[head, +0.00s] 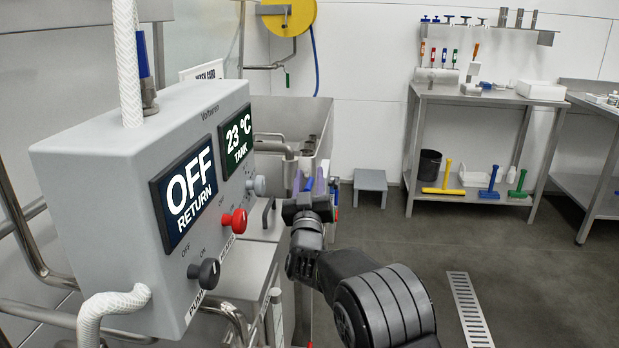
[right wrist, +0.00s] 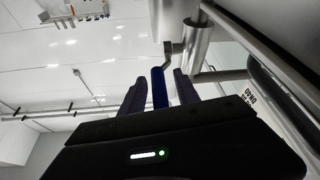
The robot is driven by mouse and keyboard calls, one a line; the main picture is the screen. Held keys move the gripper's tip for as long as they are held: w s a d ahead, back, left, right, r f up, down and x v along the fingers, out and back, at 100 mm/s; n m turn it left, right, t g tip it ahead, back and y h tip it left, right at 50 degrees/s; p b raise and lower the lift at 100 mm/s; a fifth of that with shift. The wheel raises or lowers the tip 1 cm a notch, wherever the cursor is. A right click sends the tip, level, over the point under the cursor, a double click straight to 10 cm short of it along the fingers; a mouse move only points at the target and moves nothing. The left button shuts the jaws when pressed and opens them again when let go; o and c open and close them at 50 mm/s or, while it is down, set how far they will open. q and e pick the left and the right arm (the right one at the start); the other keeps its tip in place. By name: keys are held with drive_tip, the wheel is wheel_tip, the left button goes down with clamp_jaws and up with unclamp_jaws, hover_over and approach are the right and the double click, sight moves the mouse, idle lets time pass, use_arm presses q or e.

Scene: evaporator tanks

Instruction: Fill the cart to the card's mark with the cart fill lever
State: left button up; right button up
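My right gripper (head: 308,180) is beside the steel vessel, just right of the grey control box, fingers pointing away from the head camera. In the right wrist view my right gripper (right wrist: 160,80) is open, with a blue lever handle (right wrist: 159,88) between its fingers. A gap shows on each side of the handle. The handle joins a bent metal arm (right wrist: 169,49) near a steel pipe. I cannot tell whether this is the cart fill lever. A white card (head: 202,72), partly hidden by the control box, is cut off and its mark is unseen. No cart can be made out. My left gripper is out of view.
The grey control box (head: 110,150) has a screen (head: 188,195) reading OFF RETURN, a 23 °C tank screen (head: 237,138), a red knob (head: 234,221) and a black knob (head: 204,272). An open steel vessel (head: 320,145) stands behind. Floor is clear to the right, before a tool bench (head: 480,97).

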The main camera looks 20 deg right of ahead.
drive_tip(key=v, duration=0.7)
drive_tip(key=shift+s, duration=0.15)
drive_tip(key=shift+f, duration=0.1)
